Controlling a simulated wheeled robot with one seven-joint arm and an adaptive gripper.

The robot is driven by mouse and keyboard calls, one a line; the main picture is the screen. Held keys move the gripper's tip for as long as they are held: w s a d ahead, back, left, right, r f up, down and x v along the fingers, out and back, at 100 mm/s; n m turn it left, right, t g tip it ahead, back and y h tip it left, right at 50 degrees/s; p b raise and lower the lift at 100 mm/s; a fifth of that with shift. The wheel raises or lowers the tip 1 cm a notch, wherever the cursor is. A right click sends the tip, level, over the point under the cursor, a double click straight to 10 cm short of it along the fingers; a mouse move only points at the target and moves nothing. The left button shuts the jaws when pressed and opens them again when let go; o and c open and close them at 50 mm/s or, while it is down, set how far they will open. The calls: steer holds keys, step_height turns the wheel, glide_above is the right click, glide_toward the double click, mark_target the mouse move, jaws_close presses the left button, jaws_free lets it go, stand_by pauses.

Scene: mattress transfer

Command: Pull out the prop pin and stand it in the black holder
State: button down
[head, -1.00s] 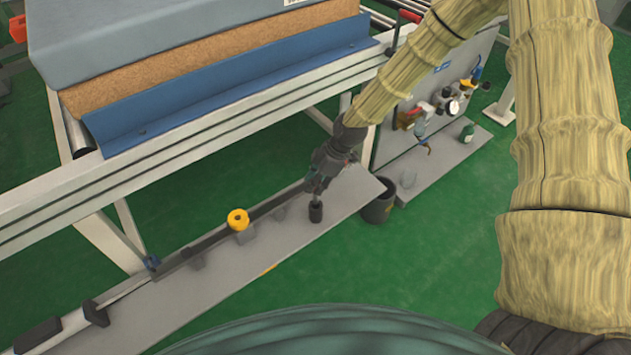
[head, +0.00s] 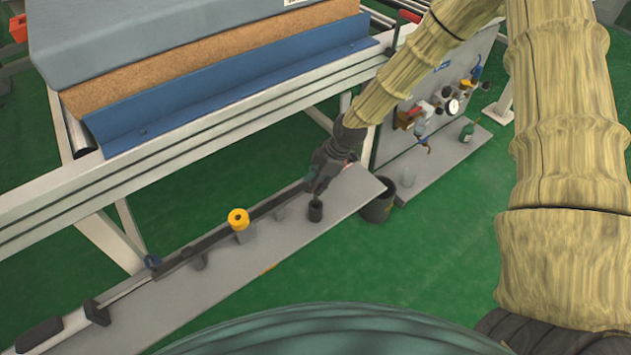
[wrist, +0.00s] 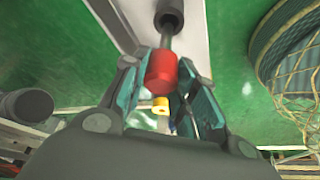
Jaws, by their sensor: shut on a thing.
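The prop pin has a red head (wrist: 162,72) and a grey shaft. My gripper (wrist: 176,88) is shut around the red head, with a finger on each side of it. The shaft runs from the head to the black holder (wrist: 169,14), and its far end meets the holder's mouth. How deep it sits is hidden. In the head view, my gripper (head: 318,183) is just above the black holder (head: 315,212), with a short piece of the shaft showing between them. The pin looks close to upright there.
The holder stands on a long grey plate (head: 240,265). A yellow ring-shaped piece (head: 238,219) on a grey block stands to its left. A dark bin (head: 378,208) is on the green floor to the right. A white frame rail (head: 190,160) runs behind.

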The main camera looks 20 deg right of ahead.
mark_target(316, 202)
steer(key=shift+f+b, duration=1.45)
steer(key=shift+f, duration=2.1)
steer(key=c, duration=1.1)
jaws_free()
steer(key=shift+o, duration=0.2)
steer(key=shift+r, duration=0.1)
steer(key=v, duration=1.1)
steer(key=shift+r, duration=0.4)
steer(key=shift+s+d, duration=0.1)
steer(key=shift+d, duration=0.1)
